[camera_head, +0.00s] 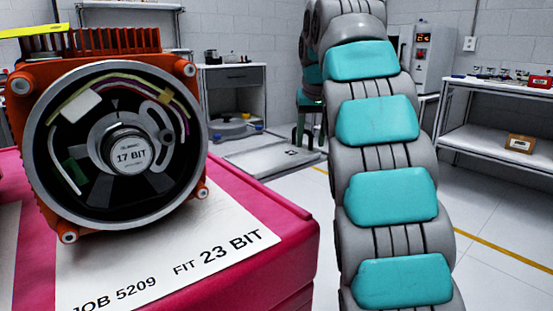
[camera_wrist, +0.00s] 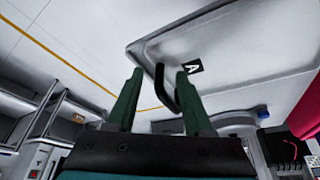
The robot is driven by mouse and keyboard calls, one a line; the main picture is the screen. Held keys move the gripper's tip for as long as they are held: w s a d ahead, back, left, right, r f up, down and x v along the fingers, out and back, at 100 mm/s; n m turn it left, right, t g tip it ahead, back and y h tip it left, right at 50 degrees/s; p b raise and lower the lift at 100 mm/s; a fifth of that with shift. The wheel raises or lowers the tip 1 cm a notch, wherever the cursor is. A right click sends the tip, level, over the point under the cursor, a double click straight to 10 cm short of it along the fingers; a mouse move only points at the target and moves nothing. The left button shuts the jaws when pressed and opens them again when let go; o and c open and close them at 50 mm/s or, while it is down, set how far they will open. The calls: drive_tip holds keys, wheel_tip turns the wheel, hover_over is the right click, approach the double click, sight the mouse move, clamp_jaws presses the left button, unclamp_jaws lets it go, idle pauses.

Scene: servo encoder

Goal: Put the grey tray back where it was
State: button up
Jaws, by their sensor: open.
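The grey tray (camera_wrist: 225,45) fills the upper right of the wrist view, with a raised rim, a black bar handle (camera_wrist: 160,75) and a black label with a white A. My gripper (camera_wrist: 160,74) has two dark green fingers, apart, with the handle showing between them. I cannot tell whether either finger touches it. In the head view, a low light grey surface (camera_head: 262,160) at the middle back seems to be the same tray, and my gripper (camera_head: 299,135) is at its right end, partly hidden by my arm.
An orange servo with a 17 BIT encoder (camera_head: 125,155) stands on a pink cart (camera_head: 295,240) beside a job sheet reading FIT 23 BIT. A round grey fixture (camera_head: 232,128) is behind the tray. A white bench (camera_head: 500,150) stands right. Floor with a yellow line is clear.

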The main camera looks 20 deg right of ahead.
drive_tip(key=shift+c, duration=0.3)
clamp_jaws()
idle(1.1)
